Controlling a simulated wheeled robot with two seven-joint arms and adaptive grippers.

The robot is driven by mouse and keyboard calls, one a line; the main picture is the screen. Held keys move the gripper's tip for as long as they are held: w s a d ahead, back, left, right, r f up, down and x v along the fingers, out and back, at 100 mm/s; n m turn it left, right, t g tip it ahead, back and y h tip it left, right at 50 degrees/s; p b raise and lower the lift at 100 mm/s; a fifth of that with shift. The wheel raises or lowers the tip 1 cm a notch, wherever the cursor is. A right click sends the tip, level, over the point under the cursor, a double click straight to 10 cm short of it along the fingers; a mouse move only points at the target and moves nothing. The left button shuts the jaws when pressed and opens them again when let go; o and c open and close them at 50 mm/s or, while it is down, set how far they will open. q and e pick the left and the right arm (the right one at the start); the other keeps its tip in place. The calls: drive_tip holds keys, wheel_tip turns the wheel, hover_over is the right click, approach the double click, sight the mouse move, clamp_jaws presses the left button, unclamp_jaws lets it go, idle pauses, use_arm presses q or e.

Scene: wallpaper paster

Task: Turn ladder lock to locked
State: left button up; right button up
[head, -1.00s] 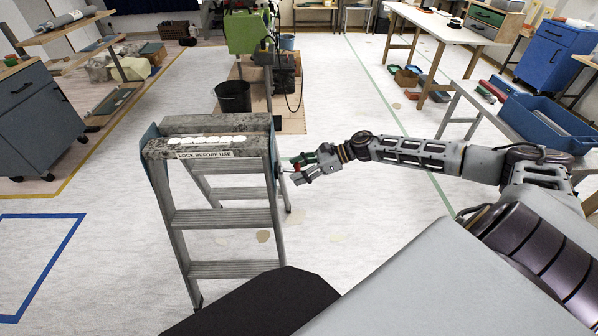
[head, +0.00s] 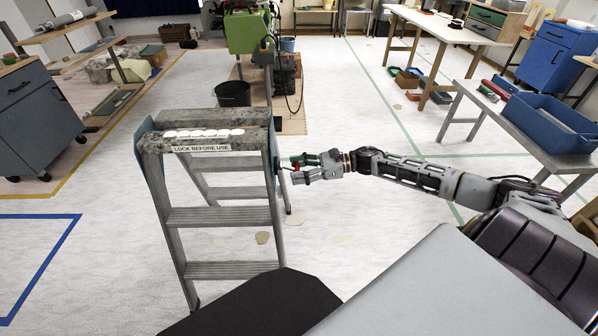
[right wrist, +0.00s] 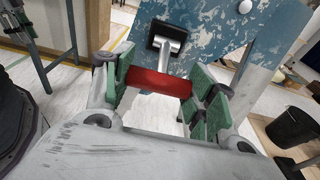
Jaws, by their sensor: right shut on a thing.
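A grey stepladder (head: 218,216) stands in front of me, its top step labelled "LOCK BEFORE USE". The ladder lock shows in the right wrist view as a red handle bar (right wrist: 160,82) on a metal stem, mounted on a worn blue side plate (right wrist: 205,45). My right gripper (head: 293,169) is at the ladder's right side, just below the top. In the right wrist view its green-padded fingers (right wrist: 165,90) are shut on the red handle, one at each end of it. My left gripper is not in view.
A black bucket (head: 233,93) and a green machine (head: 245,32) stand behind the ladder. A blue bin (head: 550,122) rests on a bench at the right. A grey cabinet (head: 38,115) stands at the left. The floor around the ladder is mostly clear.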

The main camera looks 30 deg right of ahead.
drive_tip(key=shift+w+f+t+y+b, duration=0.1)
drive_tip(key=shift+f+t+y+b, duration=0.35)
drive_tip(key=shift+b, duration=0.35)
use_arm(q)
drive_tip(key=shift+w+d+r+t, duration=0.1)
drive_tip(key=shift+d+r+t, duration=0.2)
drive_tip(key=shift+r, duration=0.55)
use_arm(e)
drive_tip(key=shift+a+r+y, duration=0.1)
drive_tip(key=shift+y, duration=0.15)
drive_tip(key=o, duration=1)
drive_tip(key=shift+v, duration=6)
drive_tip(key=shift+m, duration=0.3)
